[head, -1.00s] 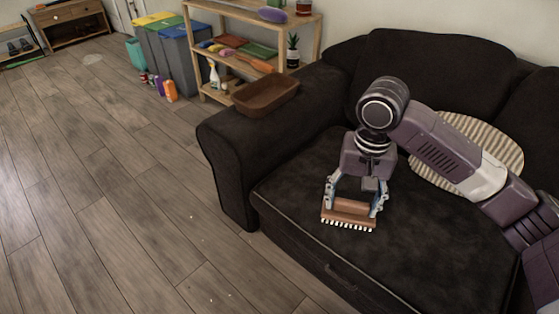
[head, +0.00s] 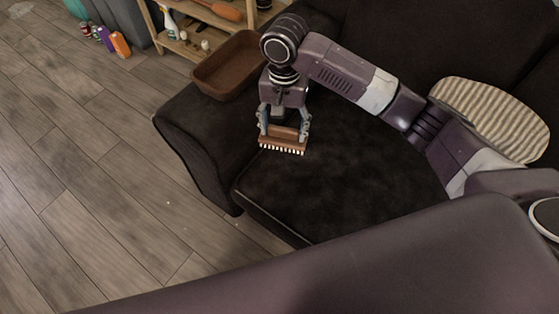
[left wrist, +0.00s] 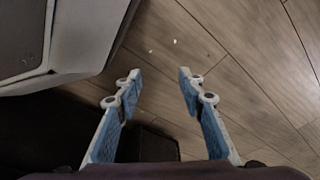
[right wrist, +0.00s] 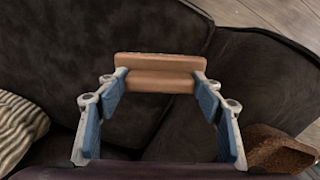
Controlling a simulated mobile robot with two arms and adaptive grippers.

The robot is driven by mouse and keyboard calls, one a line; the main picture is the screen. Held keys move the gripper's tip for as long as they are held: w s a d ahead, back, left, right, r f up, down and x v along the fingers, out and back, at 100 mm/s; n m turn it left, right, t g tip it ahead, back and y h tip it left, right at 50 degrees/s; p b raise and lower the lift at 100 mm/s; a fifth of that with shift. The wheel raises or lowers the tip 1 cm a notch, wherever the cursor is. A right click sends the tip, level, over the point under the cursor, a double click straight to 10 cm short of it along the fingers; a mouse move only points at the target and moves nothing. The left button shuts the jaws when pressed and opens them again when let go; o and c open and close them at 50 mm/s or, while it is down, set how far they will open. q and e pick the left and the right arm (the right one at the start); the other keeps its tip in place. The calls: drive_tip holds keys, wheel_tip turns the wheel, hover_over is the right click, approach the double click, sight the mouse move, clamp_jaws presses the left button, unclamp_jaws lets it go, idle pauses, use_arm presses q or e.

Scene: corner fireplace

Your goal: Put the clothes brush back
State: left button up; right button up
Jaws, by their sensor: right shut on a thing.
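The clothes brush (head: 284,134) has a brown wooden back and a row of pale bristles facing down. My right gripper (head: 285,126) is shut on it and holds it above the dark sofa seat, near the left armrest. In the right wrist view, the brush (right wrist: 158,74) lies across between the fingertips; its bristles are hidden there. A brown open tray (head: 214,88) sits on the armrest, behind and left of the brush. The tray also shows in the right wrist view (right wrist: 282,154). My left gripper (left wrist: 159,76) is open and empty above the floor.
The dark sofa (head: 330,190) fills the middle, with a striped cushion (head: 495,115) at right. A wooden shelf (head: 185,45) with a spray bottle stands behind the tray. Several bottles (head: 120,44) stand on the floor by the bins.

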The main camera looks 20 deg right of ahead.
drive_tip(key=shift+f+b, duration=2)
drive_tip(key=shift+f, duration=6.55)
use_arm(q)
drive_tip(key=w+r, duration=0.2)
drive_tip(key=r, duration=0.5)
drive_tip(key=w+r+t, duration=0.1)
drive_tip(key=w+r, duration=0.2)
drive_tip(key=r, duration=0.3)
drive_tip(key=shift+w+d+r, duration=0.3)
drive_tip(key=shift+w+r, duration=0.05)
drive_tip(key=shift+r, duration=0.05)
use_arm(e)
drive_tip(key=shift+f, duration=0.1)
drive_tip(key=o, duration=1)
use_arm(q)
drive_tip(key=shift+f, duration=0.2)
